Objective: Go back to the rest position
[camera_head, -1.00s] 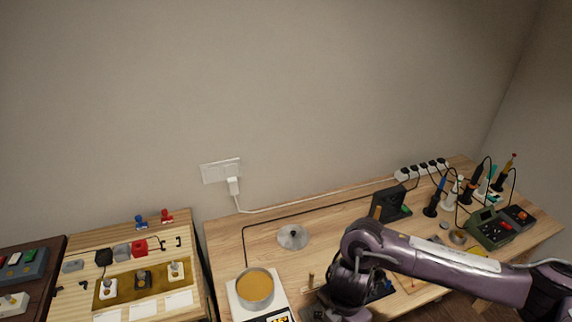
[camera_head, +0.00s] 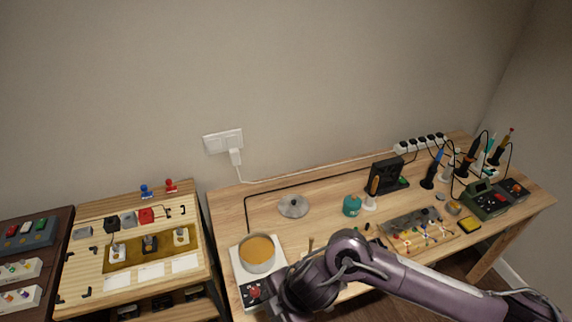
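My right arm comes in from the lower right, over the front edge of the wooden workbench (camera_head: 330,205). Its forearm and wrist show, but its gripper is hidden or below the bottom edge of the picture. My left arm and gripper are not in view. A pot with amber contents (camera_head: 258,252) stands on a white hot plate (camera_head: 240,262) just left of my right wrist. A round metal lid (camera_head: 293,206) lies flat on the bench behind it.
Soldering tools and a green station (camera_head: 487,200) are at the right. A wooden parts board (camera_head: 75,225) is at the left.

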